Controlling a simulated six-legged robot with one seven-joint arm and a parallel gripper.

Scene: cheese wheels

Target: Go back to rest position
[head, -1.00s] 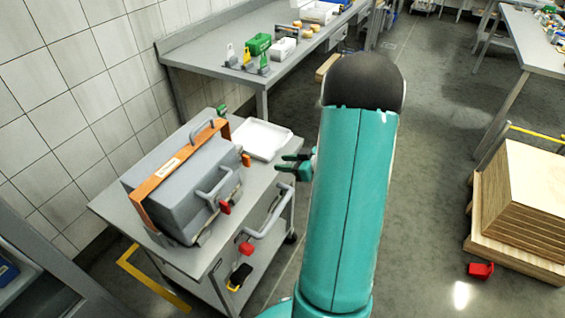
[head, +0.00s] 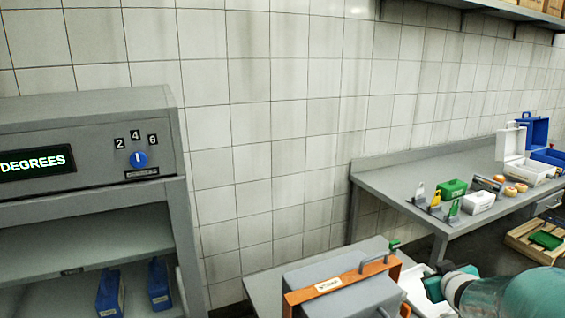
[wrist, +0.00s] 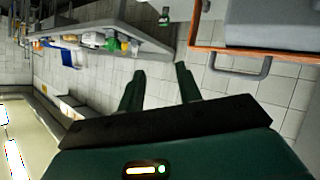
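My gripper (wrist: 160,80) is open in the wrist view. Its two dark green fingers stand apart with nothing between them, only tiled wall behind. In the head view my teal arm enters at the bottom right corner. The green gripper end shows in part beside the grey case, and its fingertips are not clear there. The grey case (head: 345,300) with an orange band (head: 335,286) sits on a grey cart (head: 265,290). The case and band also show at the upper right of the wrist view, apart from the fingers.
A grey cabinet (head: 90,140) with a dial (head: 138,159) and "DEGREES" display stands at left, blue items on its shelf. A workbench (head: 385,180) at right holds a green box (head: 451,188), white boxes and small cheeses. A white tray (head: 415,285) lies beside the case. Tiled wall stands behind.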

